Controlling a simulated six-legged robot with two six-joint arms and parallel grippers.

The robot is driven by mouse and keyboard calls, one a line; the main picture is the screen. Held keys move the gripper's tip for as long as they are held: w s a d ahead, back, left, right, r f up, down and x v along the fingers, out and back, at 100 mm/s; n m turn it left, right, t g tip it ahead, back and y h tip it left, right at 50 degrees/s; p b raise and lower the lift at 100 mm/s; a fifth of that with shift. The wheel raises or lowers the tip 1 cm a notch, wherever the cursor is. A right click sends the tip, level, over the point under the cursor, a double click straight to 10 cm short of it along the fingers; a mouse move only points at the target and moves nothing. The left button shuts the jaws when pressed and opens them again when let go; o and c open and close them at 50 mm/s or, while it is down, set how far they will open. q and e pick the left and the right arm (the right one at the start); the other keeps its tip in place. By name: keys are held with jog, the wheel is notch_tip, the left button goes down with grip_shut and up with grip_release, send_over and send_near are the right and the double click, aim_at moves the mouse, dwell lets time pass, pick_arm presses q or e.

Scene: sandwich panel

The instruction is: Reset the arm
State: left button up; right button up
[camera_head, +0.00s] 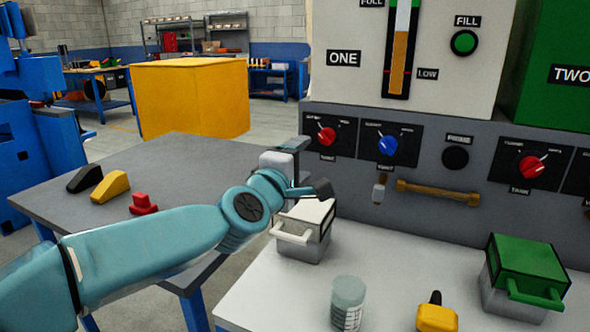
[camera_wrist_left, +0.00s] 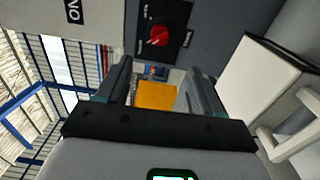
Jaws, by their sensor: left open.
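My left arm (camera_head: 150,245) comes in from the lower left of the head view and reaches to the front of the grey control panel (camera_head: 455,185). My left gripper (camera_head: 299,155) is raised above the white-lidded box (camera_head: 305,213), near the panel's left end, and is partly hidden behind its own wrist. In the left wrist view its two fingers (camera_wrist_left: 158,80) stand apart with nothing between them; a yellow block (camera_wrist_left: 157,95) shows in the gap, far behind. My right gripper is in neither view.
A red knob (camera_head: 326,135) and a blue knob (camera_head: 388,146) sit close to the gripper's right. A green-lidded box (camera_head: 527,262), a jar (camera_head: 348,300) and a yellow item (camera_head: 437,316) stand on the light worktop. The grey table (camera_head: 170,160) holds small coloured pieces at left.

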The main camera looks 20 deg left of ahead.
pick_arm(q)
jog(key=shift+s, duration=1.15)
jog(key=shift+a, duration=0.1)
